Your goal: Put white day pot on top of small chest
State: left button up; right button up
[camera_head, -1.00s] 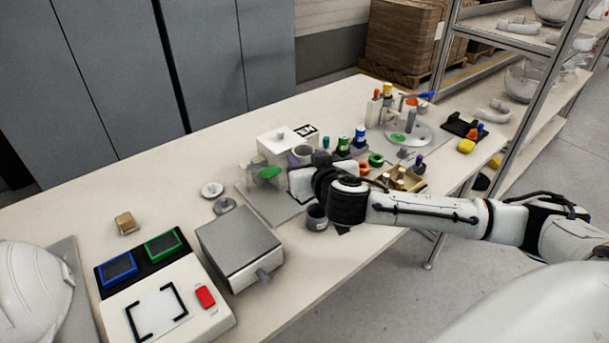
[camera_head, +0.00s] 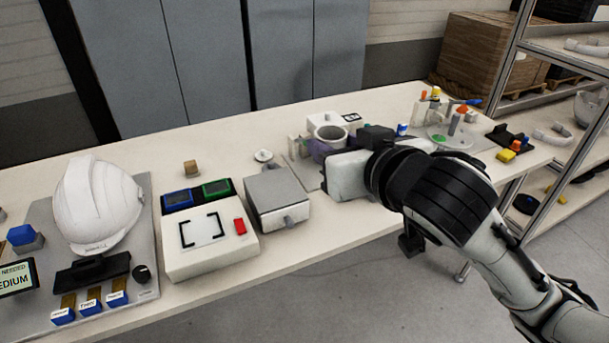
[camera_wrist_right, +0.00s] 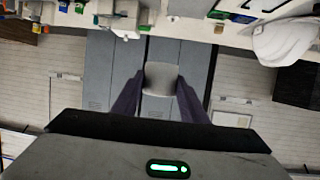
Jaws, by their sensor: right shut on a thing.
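A light grey-white pot (camera_head: 328,132), open at the top, is held by my right gripper (camera_head: 324,150). It looks roughly upright, and the far end of the gripper partly covers its lower side. In the right wrist view the pot (camera_wrist_right: 161,78) sits between the two dark fingers. I see no label on it. The small chest (camera_head: 277,194) is a grey box with a knob on its front, standing on the table left of and below the pot in the head view. Its top is bare. My left gripper is not in view.
A white panel with a red button (camera_head: 240,226) and blue and green displays stands left of the chest. A white helmet (camera_head: 97,204) is further left. A small brown block (camera_head: 190,168) and a round grey-white piece (camera_head: 263,156) lie behind. Cluttered items stand at right.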

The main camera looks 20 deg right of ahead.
aim_at(279, 195)
jog(key=k, duration=1.25)
jog(key=u, duration=0.85)
jog(key=i, duration=1.7)
jog(key=z, duration=0.85)
